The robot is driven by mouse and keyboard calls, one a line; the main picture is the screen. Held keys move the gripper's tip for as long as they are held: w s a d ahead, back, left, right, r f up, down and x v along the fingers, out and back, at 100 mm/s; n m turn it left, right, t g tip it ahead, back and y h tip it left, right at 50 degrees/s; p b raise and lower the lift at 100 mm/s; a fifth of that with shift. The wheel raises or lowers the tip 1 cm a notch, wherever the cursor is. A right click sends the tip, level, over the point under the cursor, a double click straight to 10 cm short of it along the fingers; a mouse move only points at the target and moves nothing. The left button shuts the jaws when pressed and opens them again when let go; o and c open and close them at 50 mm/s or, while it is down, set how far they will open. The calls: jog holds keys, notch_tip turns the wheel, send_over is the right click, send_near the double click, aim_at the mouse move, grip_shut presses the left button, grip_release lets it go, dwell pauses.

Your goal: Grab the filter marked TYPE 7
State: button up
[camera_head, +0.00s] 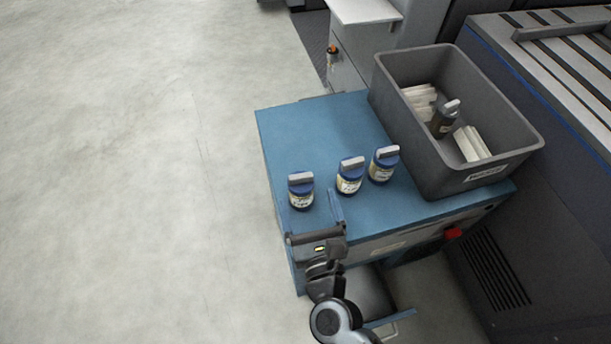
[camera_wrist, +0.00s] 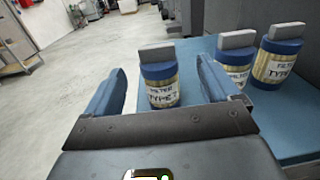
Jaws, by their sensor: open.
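Three filters with blue bodies, cream labels and grey top grips stand upright on a blue cabinet top (camera_head: 330,130): left (camera_head: 301,192), middle (camera_head: 350,176) and right (camera_head: 383,164). In the wrist view, the left filter (camera_wrist: 160,85) shows between my fingers, a little beyond them; its label reads FILTER TYPE, with a last character too blurred to be sure of. The middle filter (camera_wrist: 236,66) is partly covered by my right finger. The right filter (camera_wrist: 277,62) also has a TYPE label, its end unclear. My gripper (camera_head: 314,222) is open and empty at the cabinet's near edge.
A grey bin (camera_head: 425,165) stands on the cabinet's right side, holding white pieces and a dark filter-like item (camera_head: 444,120). A dark machine (camera_head: 560,190) borders the right. The cabinet's back left top is bare; open floor (camera_head: 120,180) lies left.

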aim_at(301, 182)
jog(key=w, duration=0.1)
jog(key=w+a, duration=0.1)
jog(key=shift+w+m, duration=0.3)
jog(key=shift+w, duration=0.1)
jog(key=x, duration=0.5)
jog(key=shift+w+p, duration=0.35)
jog(key=c, duration=1.1)
